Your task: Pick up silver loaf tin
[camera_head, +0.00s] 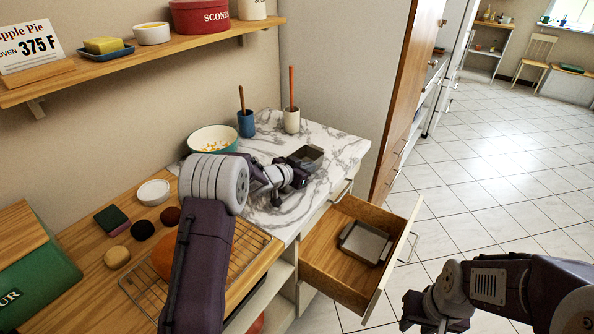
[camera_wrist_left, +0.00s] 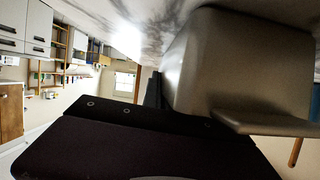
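A dark grey-silver loaf tin (camera_head: 306,157) stands on the marble worktop near its right end. My left gripper (camera_head: 296,172) reaches it from the left, its fingers right at the tin's near side. In the left wrist view the tin (camera_wrist_left: 235,65) looms very close, with its flat rim (camera_wrist_left: 262,123) showing; I cannot tell whether the fingers touch or clasp it. A second, shallower grey tin (camera_head: 365,243) lies in the open drawer. My right gripper (camera_head: 436,318) hangs at the bottom right, over the floor, cut by the frame edge; its finger opening is unclear.
The wooden drawer (camera_head: 335,262) stands pulled out below the worktop. A bowl (camera_head: 213,139), a blue crock (camera_head: 246,124) and a white crock (camera_head: 291,121) stand behind my left gripper. A wire rack (camera_head: 250,248) lies under my left arm. A tall cabinet (camera_head: 402,100) borders the right.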

